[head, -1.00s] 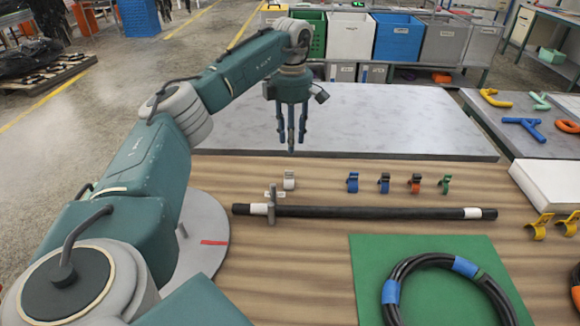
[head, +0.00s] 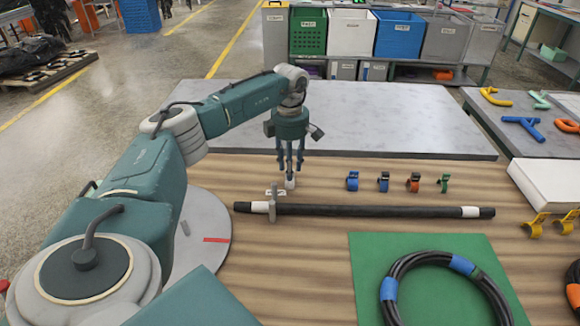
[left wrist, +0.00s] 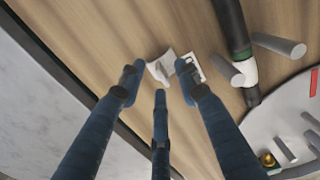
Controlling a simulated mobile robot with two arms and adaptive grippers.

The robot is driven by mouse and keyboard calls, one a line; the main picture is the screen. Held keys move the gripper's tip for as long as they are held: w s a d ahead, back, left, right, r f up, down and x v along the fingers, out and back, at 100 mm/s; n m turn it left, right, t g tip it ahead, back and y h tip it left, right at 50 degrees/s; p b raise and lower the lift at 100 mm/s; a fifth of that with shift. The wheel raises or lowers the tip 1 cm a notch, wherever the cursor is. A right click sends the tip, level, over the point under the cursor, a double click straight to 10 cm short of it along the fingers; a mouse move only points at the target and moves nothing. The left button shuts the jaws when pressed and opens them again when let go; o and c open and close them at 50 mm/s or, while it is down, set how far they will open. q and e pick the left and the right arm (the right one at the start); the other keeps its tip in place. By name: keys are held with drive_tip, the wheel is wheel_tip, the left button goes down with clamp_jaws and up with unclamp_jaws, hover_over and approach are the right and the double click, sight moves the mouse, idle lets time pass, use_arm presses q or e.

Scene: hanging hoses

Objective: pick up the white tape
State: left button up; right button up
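The white tape (head: 290,183) is a small white piece standing on the wooden table, at the left end of a row of coloured ones. In the left wrist view the tape (left wrist: 158,70) shows as a curved white piece just beyond the fingertips. My left gripper (head: 290,170) points down directly over it, its fingertips close to the tape's top. Its three blue fingers (left wrist: 150,92) are spread apart with nothing between them. The fingers partly cover the tape in the head view. My right gripper is not in view.
A black hose (head: 370,211) with white bands lies close in front, held at its left by a grey pegged holder (head: 272,205). Blue, orange and green pieces (head: 414,182) stand to the right. A green mat (head: 365,260) bears a coiled hose (head: 400,268). A grey table (head: 390,115) lies behind.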

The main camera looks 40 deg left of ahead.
use_arm(q)
clamp_jaws()
drive_tip(key=shift+r, duration=0.2)
wheel_tip(320, 180, up, 20)
drive_tip(key=shift+b, duration=0.4)
drive_tip(key=shift+f, duration=0.15)
idle(0.8)
